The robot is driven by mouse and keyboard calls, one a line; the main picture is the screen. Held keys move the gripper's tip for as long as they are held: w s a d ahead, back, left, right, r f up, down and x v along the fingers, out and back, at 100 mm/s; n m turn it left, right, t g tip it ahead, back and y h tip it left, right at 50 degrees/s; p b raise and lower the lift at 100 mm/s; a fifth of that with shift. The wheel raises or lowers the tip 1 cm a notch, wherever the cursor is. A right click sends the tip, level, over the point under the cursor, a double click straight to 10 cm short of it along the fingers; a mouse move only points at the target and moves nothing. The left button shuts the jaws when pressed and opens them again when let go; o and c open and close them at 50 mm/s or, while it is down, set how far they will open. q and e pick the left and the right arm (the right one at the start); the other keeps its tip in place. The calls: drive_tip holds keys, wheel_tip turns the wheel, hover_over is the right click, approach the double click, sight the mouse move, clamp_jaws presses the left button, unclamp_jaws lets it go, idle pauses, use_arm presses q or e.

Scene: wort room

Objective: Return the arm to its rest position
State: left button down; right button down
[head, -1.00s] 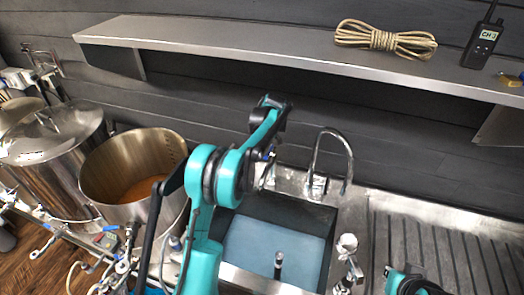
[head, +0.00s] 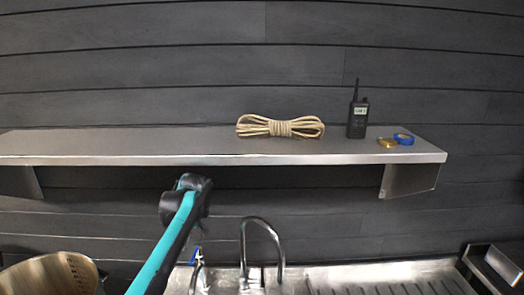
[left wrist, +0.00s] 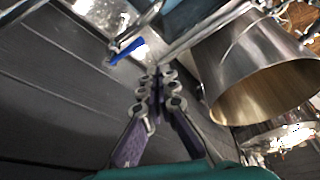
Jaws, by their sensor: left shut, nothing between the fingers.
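My left arm (head: 168,246) rises from the bottom of the head view, teal with a black joint at its upper end, in front of the wall below the shelf. Its fingers cannot be made out there. In the left wrist view my left gripper (left wrist: 157,85) is shut with its purple-grey fingers together and nothing between them. It points along the dark plank wall (left wrist: 55,90), with a steel pot (left wrist: 255,65) to its right. My right arm and gripper are not in view.
A steel shelf (head: 150,144) carries a rope bundle (head: 280,127), a radio (head: 358,115), a blue tape roll (head: 404,139) and a gold-coloured item (head: 387,142). Below are a curved faucet (head: 262,230), a ribbed drainboard (head: 390,278) and a pot (head: 50,275). A blue lever (left wrist: 126,50) lies near the fingers.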

use_arm(q)
drive_tip(key=s+d+f+m+t+h+b, duration=0.1)
drive_tip(key=s+d+f+m+b, duration=0.2)
drive_tip(key=s+f, duration=0.4)
drive_tip(key=s+d+f+m+t+h+b, duration=0.1)
drive_tip(key=s+f+m+b, duration=0.4)
drive_tip(key=s, duration=0.8)
drive_tip(key=s+d+f+m+t+h+b, duration=0.1)
drive_tip(key=s+d+f+m+t+b, duration=0.2)
drive_tip(key=s+f, duration=0.5)
drive_tip(key=s+d+m+b, duration=0.1)
drive_tip(key=s+d+b, duration=0.1)
drive_tip(key=s+b, duration=0.1)
drive_tip(key=shift+d+f+m, duration=0.25)
drive_tip(key=shift+f+m, duration=0.1)
drive_tip(key=shift+m, duration=0.05)
